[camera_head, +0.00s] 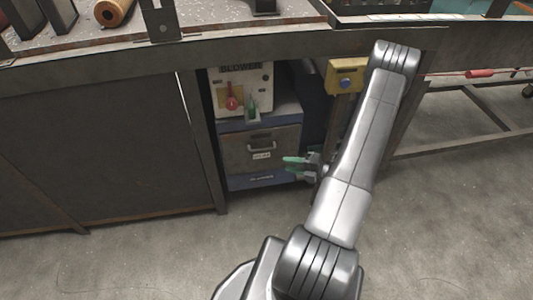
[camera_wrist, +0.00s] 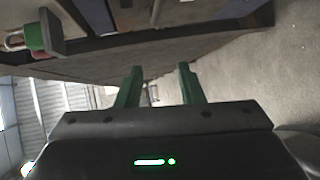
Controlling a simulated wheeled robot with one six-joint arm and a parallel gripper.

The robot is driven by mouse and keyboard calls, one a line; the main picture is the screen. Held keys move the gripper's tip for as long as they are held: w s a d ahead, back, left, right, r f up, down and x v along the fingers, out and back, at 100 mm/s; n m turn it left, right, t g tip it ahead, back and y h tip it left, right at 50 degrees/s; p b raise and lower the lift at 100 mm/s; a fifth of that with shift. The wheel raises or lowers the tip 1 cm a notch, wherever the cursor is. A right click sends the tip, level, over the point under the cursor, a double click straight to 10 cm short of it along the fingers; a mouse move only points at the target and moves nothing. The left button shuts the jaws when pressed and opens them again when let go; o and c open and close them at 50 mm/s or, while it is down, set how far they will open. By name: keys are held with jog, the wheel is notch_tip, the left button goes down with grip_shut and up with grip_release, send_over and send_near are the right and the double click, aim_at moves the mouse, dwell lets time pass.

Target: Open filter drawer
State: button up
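The filter drawer (camera_head: 235,152) is a dark grey-brown front in a blue cabinet under the bench, and it looks closed. Its pale bar handle (camera_head: 262,147) sits above a small white label. My gripper (camera_head: 289,164) is just right of the drawer, its green fingers pointing left, a little lower than the handle and apart from it. In the wrist view the two green fingers (camera_wrist: 160,69) stand apart with a gap and nothing clearly held. A small pale shape behind them is too unclear to name.
The blower box (camera_head: 240,90) with a red lever (camera_head: 232,103) and green switch (camera_head: 252,107) sits above the drawer. A yellow box with a blue button (camera_head: 346,83) is at right. The bench leg (camera_head: 205,150) stands left of the cabinet. The floor in front (camera_head: 150,255) is clear.

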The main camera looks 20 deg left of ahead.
jog(key=w+a+f+m+t+b, duration=0.2)
jog(key=w+a, duration=0.3)
jog(key=a, duration=0.6)
jog(key=shift+a+f+m+t+y, duration=0.35)
jog(key=shift+f+m, duration=0.2)
jog(key=shift+m, duration=0.35)
jog(key=shift+w, duration=0.1)
grip_shut()
